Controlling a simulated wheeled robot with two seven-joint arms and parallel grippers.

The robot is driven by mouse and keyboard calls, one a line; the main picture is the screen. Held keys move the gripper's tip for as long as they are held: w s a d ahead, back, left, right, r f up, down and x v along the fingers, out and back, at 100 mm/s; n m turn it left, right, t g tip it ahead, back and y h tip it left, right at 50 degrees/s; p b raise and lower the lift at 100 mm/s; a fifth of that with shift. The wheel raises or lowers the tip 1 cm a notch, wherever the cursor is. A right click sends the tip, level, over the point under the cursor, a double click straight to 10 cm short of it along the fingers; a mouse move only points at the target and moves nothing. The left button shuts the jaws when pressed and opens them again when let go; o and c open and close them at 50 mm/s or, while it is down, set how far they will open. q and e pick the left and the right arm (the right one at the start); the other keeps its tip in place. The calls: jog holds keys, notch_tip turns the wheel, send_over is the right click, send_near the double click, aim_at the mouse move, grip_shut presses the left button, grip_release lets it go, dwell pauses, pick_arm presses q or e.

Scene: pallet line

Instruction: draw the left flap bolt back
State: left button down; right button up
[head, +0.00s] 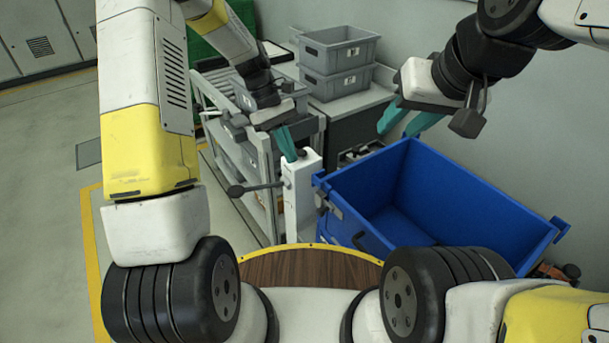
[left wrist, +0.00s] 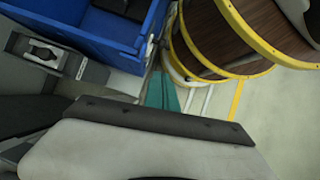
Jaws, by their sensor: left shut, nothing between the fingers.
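A blue crate (head: 460,200) with a hinged-looking side stands right of centre. Dark grey bolt hardware (head: 326,204) sits on its left end near the rim, and it shows small in the left wrist view (left wrist: 150,48). Another grey fitting (head: 358,240) sits lower on the same side. My left gripper (head: 287,145), teal-fingered, is shut and empty, in front of the top of a white post and to the upper left of the bolt hardware, apart from it. Its fingers show in the left wrist view (left wrist: 162,92). My right gripper (head: 405,125) is open and empty above the crate's far side.
The white post (head: 302,190) beside the crate carries a lever with a black knob (head: 237,190). A grey cart (head: 240,150) stands behind at left. Grey stacked bins (head: 338,55) stand at the back. A round wooden top (head: 310,268) with a yellow rim lies in front.

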pick_arm(q)
jog(key=shift+f, duration=0.3)
jog(key=s+d+r+x, duration=0.1)
jog(key=x, duration=1.2)
jog(key=shift+s+d, duration=0.2)
jog(key=shift+d, duration=0.1)
jog(key=shift+f, duration=0.1)
